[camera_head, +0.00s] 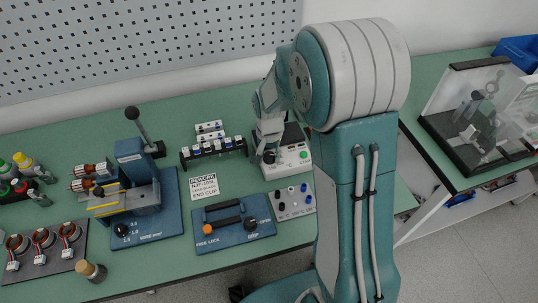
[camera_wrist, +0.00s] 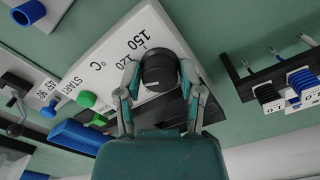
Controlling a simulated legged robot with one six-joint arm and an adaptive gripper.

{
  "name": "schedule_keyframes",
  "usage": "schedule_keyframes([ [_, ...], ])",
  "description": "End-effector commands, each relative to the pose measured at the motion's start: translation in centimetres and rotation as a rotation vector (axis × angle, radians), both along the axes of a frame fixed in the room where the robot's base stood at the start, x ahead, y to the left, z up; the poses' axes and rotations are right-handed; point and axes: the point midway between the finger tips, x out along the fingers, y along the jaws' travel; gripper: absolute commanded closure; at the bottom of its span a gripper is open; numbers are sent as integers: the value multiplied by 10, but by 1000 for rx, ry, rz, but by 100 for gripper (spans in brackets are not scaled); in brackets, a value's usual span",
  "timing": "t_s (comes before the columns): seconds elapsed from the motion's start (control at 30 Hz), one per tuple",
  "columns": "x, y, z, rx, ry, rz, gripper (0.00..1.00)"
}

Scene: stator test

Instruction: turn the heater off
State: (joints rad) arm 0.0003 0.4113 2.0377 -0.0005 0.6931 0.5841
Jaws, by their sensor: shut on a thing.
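The heater is a white box (camera_head: 286,170) with a green button (camera_head: 303,154), at the back right of the bench. In the wrist view its white panel (camera_wrist: 112,55) shows "120", "150" and "°C" beside a round black knob (camera_wrist: 158,66). The knob has a white pointer line, toward the lower left of its face. My gripper (camera_wrist: 160,76) has one finger on each side of the knob and is shut on it. In the head view my gripper (camera_head: 268,156) is at the box's left side, and the knob is mostly hidden there.
A rack with several blue-topped pieces (camera_head: 213,152) stands just left of the heater. A small panel with knobs (camera_head: 292,203) and a blue fixture with an orange-ended handle (camera_head: 233,225) lie in front. A blue press (camera_head: 138,185) stands farther left.

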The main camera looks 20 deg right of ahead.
Motion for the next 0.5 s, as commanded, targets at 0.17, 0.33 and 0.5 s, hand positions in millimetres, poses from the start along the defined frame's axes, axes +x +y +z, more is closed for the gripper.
schedule_keyframes([
  [0.17,0,0,-1,0,-1,94,81],
  [0.33,0,1,-1,1,-1,292,81],
  [0.5,0,1,-1,1,-1,488,81],
])
